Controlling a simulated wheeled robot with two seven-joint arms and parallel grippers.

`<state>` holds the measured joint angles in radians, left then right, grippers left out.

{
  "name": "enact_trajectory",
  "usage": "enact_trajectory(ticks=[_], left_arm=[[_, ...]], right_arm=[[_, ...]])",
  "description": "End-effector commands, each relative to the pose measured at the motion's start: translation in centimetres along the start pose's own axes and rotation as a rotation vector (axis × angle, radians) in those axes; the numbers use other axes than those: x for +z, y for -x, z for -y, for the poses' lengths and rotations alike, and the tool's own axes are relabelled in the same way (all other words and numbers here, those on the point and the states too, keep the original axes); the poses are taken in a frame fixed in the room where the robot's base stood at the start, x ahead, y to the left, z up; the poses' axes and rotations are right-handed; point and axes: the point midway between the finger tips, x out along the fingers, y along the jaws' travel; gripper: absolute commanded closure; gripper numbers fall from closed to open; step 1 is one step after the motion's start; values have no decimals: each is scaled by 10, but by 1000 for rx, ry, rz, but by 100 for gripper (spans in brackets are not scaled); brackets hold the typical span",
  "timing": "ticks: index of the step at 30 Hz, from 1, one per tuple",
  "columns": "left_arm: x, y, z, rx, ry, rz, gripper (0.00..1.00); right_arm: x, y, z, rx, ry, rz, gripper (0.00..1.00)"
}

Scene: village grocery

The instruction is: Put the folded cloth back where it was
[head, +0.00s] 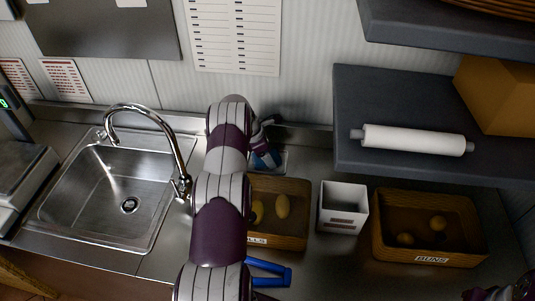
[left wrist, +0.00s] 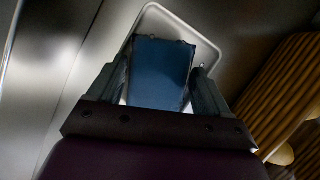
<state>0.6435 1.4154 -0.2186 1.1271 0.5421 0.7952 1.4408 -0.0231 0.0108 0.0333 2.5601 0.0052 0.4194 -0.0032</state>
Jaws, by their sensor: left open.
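The folded cloth (left wrist: 160,75) is a dark blue rectangle over a pale-rimmed metal tray (left wrist: 205,45) in the left wrist view. My left gripper (left wrist: 160,82) is open, with one finger on each side of the cloth; I cannot tell whether they touch it. In the head view, the blue cloth (head: 266,158) shows partly beside my left gripper (head: 265,140), over the small tray (head: 284,162) behind the wicker baskets. My left arm hides part of this area. Only a bit of my right arm shows at the bottom right corner.
A sink (head: 125,190) with a tall faucet (head: 150,115) is on the left. A roll basket (head: 290,187), a white box (head: 343,205) and a buns basket (head: 430,225) stand to the right. A dark shelf (head: 400,90) holding a paper roll (head: 413,140) overhangs the right side.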

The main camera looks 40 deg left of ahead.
Motion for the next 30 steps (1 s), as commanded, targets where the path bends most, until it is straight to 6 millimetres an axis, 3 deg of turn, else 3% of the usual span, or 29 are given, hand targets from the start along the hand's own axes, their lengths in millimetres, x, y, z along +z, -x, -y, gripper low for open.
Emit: enact_trajectory(ticks=[5, 15, 17, 23, 26, 29, 30], left_arm=[[0, 20, -1, 4, -1, 1, 22], [0, 94, -1, 3, 0, 1, 22], [1, 108, 0, 2, 0, 0, 22], [9, 123, 6, -4, -48, -10, 22], [42, 128, 46, -30, -311, -62, 22], [81, 137, 126, -88, -806, -140, 22], [90, 142, 163, -116, -1032, -168, 22]], right_arm=[[1, -6, 0, 0, 0, 0, 63], [3, -26, 0, 0, 0, 0, 63], [2, -20, 0, 0, 0, 0, 63], [2, -17, 0, 0, 0, 0, 63], [2, -17, 0, 0, 0, 0, 63], [2, -17, 0, 0, 0, 0, 63], [2, -17, 0, 0, 0, 0, 63]])
